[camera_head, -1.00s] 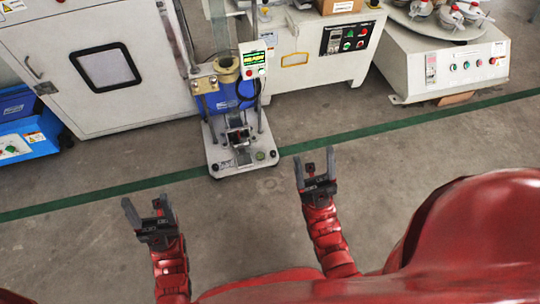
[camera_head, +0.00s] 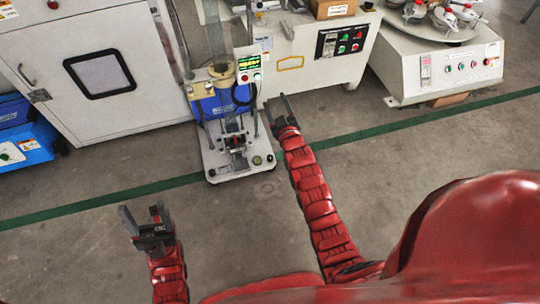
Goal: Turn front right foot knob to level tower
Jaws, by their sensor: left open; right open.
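The tower (camera_head: 222,105) is a tall tester with clear upper panels, a blue block, a small lit control box (camera_head: 249,66) and a pale base plate (camera_head: 225,160) on the floor. The front right foot knob (camera_head: 257,160) is a small dark disc at the base's front right corner. The front left foot knob (camera_head: 212,173) is at the other front corner. My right gripper (camera_head: 286,108) is open and empty, beside the tower's right side, above and right of the front right knob. My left gripper (camera_head: 142,224) is open and empty over the floor, left of and nearer than the base.
A white cabinet (camera_head: 140,105) stands behind left, and a white machine with buttons (camera_head: 310,70) behind right. A turntable machine (camera_head: 440,75) is further right. A green line (camera_head: 400,128) crosses the floor. The floor in front is clear.

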